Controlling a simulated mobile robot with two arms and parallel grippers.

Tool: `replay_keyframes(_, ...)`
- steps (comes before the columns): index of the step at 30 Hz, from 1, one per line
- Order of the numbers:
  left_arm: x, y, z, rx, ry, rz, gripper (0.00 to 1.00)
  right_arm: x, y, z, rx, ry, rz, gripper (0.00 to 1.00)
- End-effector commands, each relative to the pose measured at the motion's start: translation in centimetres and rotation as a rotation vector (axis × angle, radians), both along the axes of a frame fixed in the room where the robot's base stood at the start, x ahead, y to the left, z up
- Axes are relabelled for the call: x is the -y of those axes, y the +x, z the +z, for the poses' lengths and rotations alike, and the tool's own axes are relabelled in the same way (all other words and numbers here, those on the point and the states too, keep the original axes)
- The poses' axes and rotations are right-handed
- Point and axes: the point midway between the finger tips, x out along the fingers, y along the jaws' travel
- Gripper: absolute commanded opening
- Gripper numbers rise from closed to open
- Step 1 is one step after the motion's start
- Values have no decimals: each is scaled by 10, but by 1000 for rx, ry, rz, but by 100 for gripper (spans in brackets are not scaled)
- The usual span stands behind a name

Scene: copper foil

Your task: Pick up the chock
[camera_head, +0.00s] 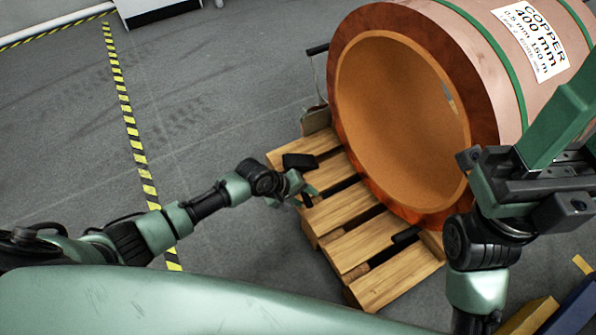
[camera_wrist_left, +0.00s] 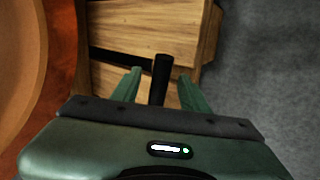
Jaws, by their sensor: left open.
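The chock is a dark bar. In the left wrist view the chock (camera_wrist_left: 161,77) lies between the two spread green fingers of my left gripper (camera_wrist_left: 157,88), with visible gaps on both sides. In the head view my left gripper (camera_head: 295,197) is at the near-left edge of the wooden pallet, and a small dark piece, apparently this chock (camera_head: 307,201), shows beside its fingers. The gripper is open.
A large copper coil (camera_head: 405,130) lies on its side on the wooden pallet (camera_head: 388,283). Yellow-black tape (camera_head: 137,145) runs along the grey floor. Blue and yellow objects (camera_head: 575,308) stand at lower right. The floor left of the pallet is clear.

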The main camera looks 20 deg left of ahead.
Motion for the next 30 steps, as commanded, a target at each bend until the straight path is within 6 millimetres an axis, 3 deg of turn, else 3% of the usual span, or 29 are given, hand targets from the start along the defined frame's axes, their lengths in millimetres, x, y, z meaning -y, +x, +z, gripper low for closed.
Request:
replay_keyframes(6, 0, 0, 0, 0, 0, 0, 44, 0, 0, 1, 1, -1, 0, 45)
replay_keyframes(11, 0, 0, 0, -1, 1, 0, 3, 0, 0, 1, 1, 0, 0, 45)
replay_keyframes(12, 0, 0, 0, -1, 1, 0, 0, 0, 0, 1, 1, 0, 0, 45)
replay_keyframes(30, 0, 0, 0, -1, 1, 0, 0, 0, 0, 1, 0, 0, 0, 45)
